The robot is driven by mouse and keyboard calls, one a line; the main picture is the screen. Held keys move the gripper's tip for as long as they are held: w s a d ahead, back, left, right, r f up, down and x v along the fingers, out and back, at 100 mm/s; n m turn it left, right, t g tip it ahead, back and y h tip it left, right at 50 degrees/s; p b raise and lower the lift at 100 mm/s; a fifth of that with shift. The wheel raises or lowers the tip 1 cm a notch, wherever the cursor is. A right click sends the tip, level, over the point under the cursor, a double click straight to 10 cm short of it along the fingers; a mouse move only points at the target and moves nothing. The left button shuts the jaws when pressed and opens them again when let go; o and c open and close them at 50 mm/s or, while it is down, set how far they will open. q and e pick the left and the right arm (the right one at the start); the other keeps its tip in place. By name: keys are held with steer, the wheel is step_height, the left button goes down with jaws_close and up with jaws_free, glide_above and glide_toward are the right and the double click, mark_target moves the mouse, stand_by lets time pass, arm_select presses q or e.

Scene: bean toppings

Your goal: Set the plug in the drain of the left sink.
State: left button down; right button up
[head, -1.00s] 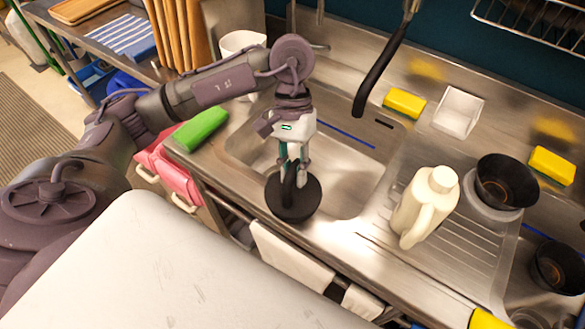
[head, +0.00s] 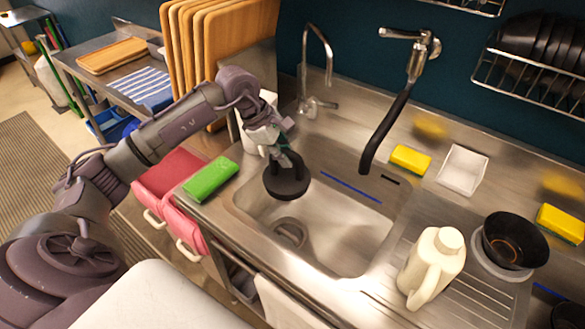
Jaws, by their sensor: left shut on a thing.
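My left gripper (head: 283,160) is shut on the black plug (head: 287,184), a round dark disc with an upright handle. It holds the plug above the left part of the steel sink (head: 345,245), near the sink's left rim. The drain (head: 290,232) is a round opening in the sink floor, uncovered. In the picture it lies just below the plug, which is apart from it. My right gripper is not in view.
A green sponge (head: 210,179) lies on the counter left of the sink. A black hose faucet (head: 385,130) hangs over the back rim. A cream jug (head: 433,265) and a black bowl (head: 514,241) stand on the drainboard at right. A yellow sponge (head: 410,160) lies behind the sink.

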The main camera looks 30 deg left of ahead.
arm_select(q)
steer(key=shift+f+b, duration=7.2)
steer(key=shift+f, duration=5)
steer(key=shift+f+b, duration=0.45)
steer(key=shift+b, duration=0.05)
steer(key=c, duration=1)
jaws_free()
steer(key=shift+o, duration=0.2)
steer(key=v, duration=1.2)
steer(key=shift+r, duration=0.1)
